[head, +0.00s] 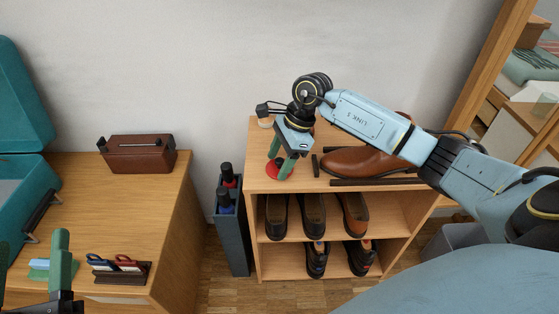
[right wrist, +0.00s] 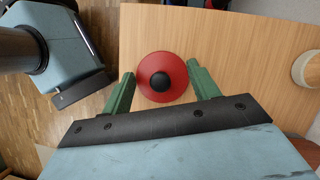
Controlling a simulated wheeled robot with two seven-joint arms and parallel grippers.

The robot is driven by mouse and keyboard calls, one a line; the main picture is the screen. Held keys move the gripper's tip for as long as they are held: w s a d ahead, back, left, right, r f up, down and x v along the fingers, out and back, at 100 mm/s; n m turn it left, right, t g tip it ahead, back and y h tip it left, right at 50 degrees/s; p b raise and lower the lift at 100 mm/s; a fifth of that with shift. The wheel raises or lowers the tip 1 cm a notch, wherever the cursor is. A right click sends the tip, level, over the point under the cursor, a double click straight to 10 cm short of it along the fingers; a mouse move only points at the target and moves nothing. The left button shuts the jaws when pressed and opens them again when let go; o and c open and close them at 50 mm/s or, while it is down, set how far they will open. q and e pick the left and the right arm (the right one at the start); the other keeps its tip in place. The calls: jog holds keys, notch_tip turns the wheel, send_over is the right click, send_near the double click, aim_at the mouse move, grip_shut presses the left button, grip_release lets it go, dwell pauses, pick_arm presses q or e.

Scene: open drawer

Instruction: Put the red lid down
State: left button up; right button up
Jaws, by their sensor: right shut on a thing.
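The red lid (head: 272,170) is round with a black knob, over the left front part of the shoe rack's wooden top (head: 258,180). My right gripper (head: 281,165) points down and is shut on the lid. In the right wrist view the lid (right wrist: 152,89) sits between the green fingers (right wrist: 160,88), one on each side. I cannot tell whether the lid touches the top. My left gripper (head: 32,262) is partly in view at the lower left, its green fingers apart.
A brown shoe (head: 365,161) and dark bars (head: 375,182) lie on the rack top, right of the lid. A small round pot (head: 265,122) stands behind. More shoes (head: 312,213) fill the shelves. A grey bin (head: 230,235) stands left of the rack, near a desk (head: 165,205).

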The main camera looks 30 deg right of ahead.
dwell(0.3)
jog(key=o, duration=0.9)
jog(key=shift+f, duration=0.1)
jog(key=shift+o, duration=0.2)
